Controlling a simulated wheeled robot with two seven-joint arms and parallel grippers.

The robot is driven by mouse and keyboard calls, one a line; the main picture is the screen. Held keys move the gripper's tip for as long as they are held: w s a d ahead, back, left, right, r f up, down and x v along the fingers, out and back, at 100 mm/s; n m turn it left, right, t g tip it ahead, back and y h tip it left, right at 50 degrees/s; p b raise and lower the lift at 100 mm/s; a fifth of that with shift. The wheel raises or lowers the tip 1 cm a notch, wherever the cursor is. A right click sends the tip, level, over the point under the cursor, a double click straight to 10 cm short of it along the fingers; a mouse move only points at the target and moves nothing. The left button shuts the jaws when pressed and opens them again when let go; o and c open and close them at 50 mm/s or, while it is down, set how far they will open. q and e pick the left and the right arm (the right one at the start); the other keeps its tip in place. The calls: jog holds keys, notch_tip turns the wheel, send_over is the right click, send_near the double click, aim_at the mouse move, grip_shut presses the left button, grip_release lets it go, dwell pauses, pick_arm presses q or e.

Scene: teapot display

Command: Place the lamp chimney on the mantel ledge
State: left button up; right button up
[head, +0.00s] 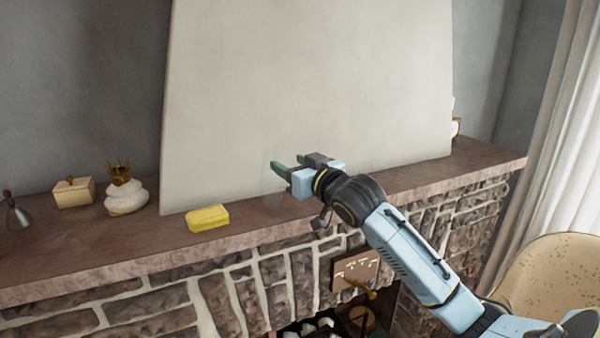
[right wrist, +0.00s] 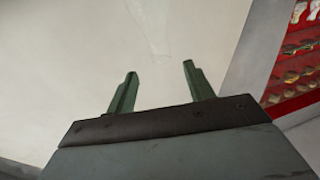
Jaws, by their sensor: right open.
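The mantel ledge (head: 100,246) is a brown stone shelf running across the head view. A faint clear shape, which looks like the glass lamp chimney (head: 273,203), shows on the ledge just below and left of my right gripper. Its outline is hard to make out. My right gripper (head: 285,164) is open, with green fingers pointing left above the ledge. In the right wrist view the fingers (right wrist: 158,88) stand apart with nothing between them, and a faint clear outline shows beyond them. My left gripper is not in view.
A yellow block (head: 208,218) lies at the ledge's front. A white stacked ornament (head: 126,196), a small box (head: 74,191) and a grey bell (head: 17,215) stand left. A large pale panel (head: 310,90) leans behind. A chair (head: 550,275) is at lower right.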

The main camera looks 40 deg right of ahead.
jog(key=shift+s, duration=1.35)
